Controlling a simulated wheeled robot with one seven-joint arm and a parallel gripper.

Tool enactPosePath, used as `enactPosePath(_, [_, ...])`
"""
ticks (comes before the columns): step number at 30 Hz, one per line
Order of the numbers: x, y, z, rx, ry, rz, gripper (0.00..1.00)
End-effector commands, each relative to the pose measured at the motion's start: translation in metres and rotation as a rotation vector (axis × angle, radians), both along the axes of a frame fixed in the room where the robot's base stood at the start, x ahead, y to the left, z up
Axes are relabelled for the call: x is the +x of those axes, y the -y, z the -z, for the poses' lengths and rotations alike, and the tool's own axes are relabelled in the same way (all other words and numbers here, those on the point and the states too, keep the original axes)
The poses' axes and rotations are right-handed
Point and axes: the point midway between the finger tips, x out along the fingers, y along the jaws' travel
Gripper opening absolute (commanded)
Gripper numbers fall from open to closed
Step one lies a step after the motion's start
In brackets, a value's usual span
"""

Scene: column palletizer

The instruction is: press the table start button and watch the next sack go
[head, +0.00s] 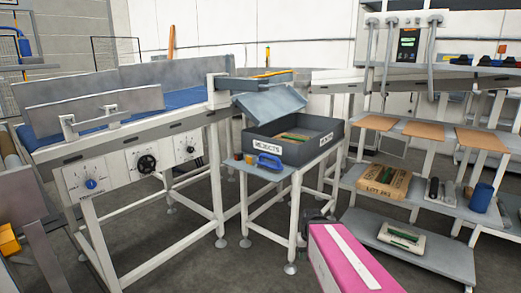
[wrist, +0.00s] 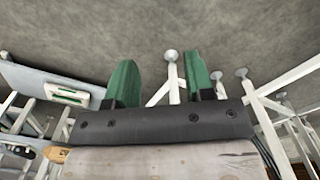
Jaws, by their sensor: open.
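A white conveyor table with a blue belt (head: 188,97) stands at left in the head view. I cannot make out which control, if any, is the start button. No sack shows on the visible part of the belt. A brown sack-like package marked LOT 242 (head: 383,187) lies on a shelf at right. My gripper (wrist: 158,62) shows two green fingers spread apart in the wrist view, with nothing between them. Floor and white table legs lie beyond the fingers.
A dark REJECTS tray (head: 262,147) sits on a small white stand, with a blue-handled tool (head: 268,161) beside it. At right are shelves with brown boards (head: 424,130) and a blue cylinder (head: 481,197). Grey floor (head: 195,262) shows between the stands.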

Motion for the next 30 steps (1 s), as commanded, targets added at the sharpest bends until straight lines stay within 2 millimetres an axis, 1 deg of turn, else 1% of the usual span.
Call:
enactPosePath(1, [-0.0051,0.0013,0.0011,0.002,-0.001,0.002,0.48])
enactPosePath(2, [-0.0059,0.0016,0.0017,0.002,-0.001,0.003,0.48])
enactPosePath(8, [-0.0054,0.0016,0.0023,0.003,-0.001,0.003,0.48])
enactPosePath(9, [-0.0053,0.0016,0.0022,0.003,-0.002,0.003,0.45])
enactPosePath(11, [-0.0053,0.0015,0.0022,0.003,-0.002,0.003,0.26])
enactPosePath(12, [-0.0053,0.0015,0.0022,0.003,-0.002,0.003,0.13])
enactPosePath(13, [-0.0053,0.0015,0.0021,0.003,-0.002,0.003,0.03])
enactPosePath(14, [-0.0052,0.0015,0.0022,0.003,-0.002,0.003,0.0])
enactPosePath(30, [-0.0052,0.0014,0.0021,0.002,-0.002,0.003,0.0])
